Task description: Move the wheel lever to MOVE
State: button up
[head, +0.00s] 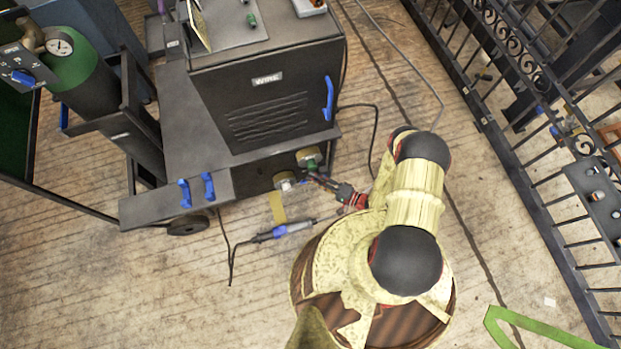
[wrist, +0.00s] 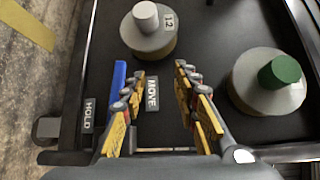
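The blue wheel lever (wrist: 118,88) shows in the wrist view between the HOLD label (wrist: 89,115) on its left and the MOVE label (wrist: 152,93) on its right. My gripper (wrist: 160,74) is open. Its left finger is just right of the lever, overlapping its edge in the picture; I cannot tell whether they touch. The MOVE label shows between the fingers, with nothing gripped. In the head view my gripper (head: 318,179) is low at the front of the black WIRE machine (head: 262,100), and the lever is not clear there.
A grey-capped knob (wrist: 147,30) marked 12 stands beyond the fingers, a green-capped knob (wrist: 280,73) to the right. Two blue handles (head: 208,186) sit on the cart's left edge. A torch (head: 283,230) lies on the floor. A black iron gate (head: 520,150) stands at right.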

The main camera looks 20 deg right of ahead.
jog(key=shift+f+v, duration=0.15)
jog(key=shift+v, duration=0.8)
jog(key=shift+f+v, duration=0.2)
jog(key=shift+v, duration=0.75)
jog(key=shift+f+v, duration=0.15)
jog(key=shift+v, duration=0.85)
